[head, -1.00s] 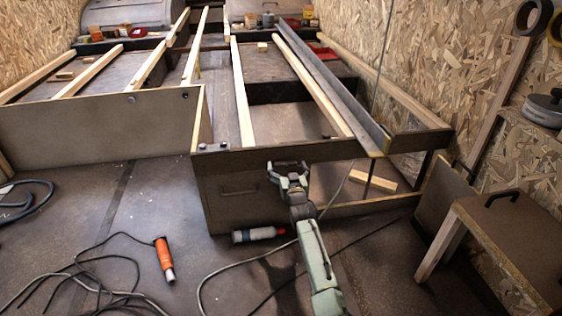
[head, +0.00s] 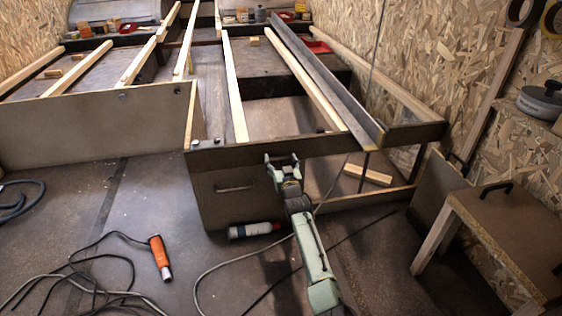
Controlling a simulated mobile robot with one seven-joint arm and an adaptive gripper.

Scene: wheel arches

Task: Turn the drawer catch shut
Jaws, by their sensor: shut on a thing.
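The drawer front (head: 222,198) is a brown panel with a dark bar handle (head: 235,187), set low in the wooden frame. It looks closed against the frame. My gripper (head: 281,160) is at the right upper edge of the drawer front, just below the frame's top rail (head: 225,158). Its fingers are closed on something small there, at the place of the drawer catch. The catch itself is hidden by my fingers, so I cannot tell its angle.
An orange tool (head: 159,256) with loose cables lies at the left. A small bench with a black handle (head: 510,222) stands at the right. A wood offcut (head: 368,175) lies behind the frame.

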